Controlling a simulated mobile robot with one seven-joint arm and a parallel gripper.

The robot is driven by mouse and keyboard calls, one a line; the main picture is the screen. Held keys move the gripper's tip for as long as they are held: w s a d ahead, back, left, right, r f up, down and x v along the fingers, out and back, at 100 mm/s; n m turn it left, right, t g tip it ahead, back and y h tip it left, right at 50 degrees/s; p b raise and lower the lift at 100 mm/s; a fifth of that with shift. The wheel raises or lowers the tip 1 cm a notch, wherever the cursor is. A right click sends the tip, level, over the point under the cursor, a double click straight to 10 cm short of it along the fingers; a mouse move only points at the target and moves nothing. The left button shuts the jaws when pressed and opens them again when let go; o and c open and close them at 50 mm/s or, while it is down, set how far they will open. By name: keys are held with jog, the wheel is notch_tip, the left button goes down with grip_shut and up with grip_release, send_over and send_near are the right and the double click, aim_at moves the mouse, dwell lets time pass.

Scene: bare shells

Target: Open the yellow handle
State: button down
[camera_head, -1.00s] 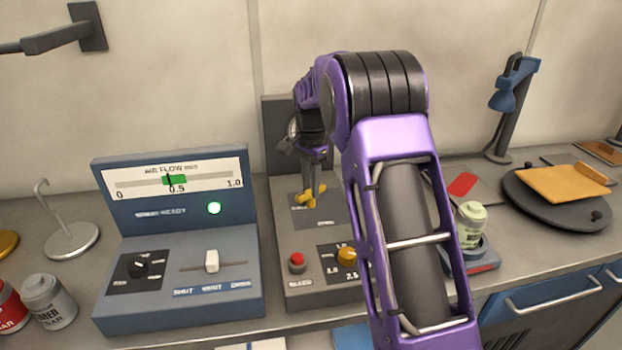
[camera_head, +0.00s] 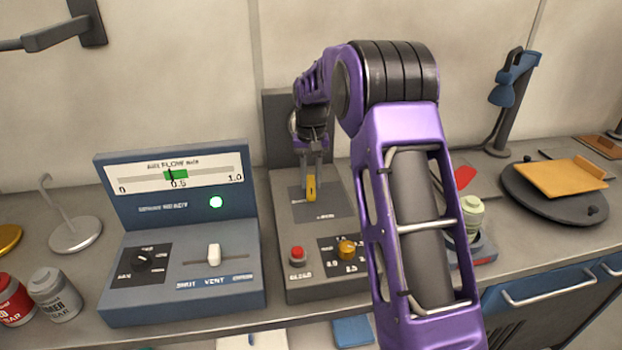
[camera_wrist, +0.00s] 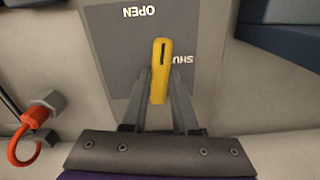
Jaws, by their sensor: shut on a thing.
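The yellow handle (camera_head: 311,190) is on the dark label plate (camera_head: 335,205) of the grey control box, behind its red button. My gripper (camera_head: 312,178) reaches down onto the handle, with one finger on each side. In the wrist view the handle (camera_wrist: 160,62) stands lengthwise between the fingertips (camera_wrist: 160,82), and the gripper is shut on it. The plate's words OPEN and SHUT appear upside down there. The handle's pivot is hidden.
The grey box also has a red button (camera_head: 297,254) and a yellow knob (camera_head: 347,249). A blue air-flow panel (camera_head: 180,285) stands close on the left. A pale green bottle (camera_head: 473,215) is right of my arm. In the wrist view an orange-red hooked part (camera_wrist: 35,117) is at left.

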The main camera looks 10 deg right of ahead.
aim_at(310, 184)
jog(key=shift+n, duration=0.8)
jog(key=c, duration=0.7)
grip_release()
notch_tip(310, 184, up, 17)
jog(key=shift+r, duration=0.2)
jog(key=shift+a, duration=0.1)
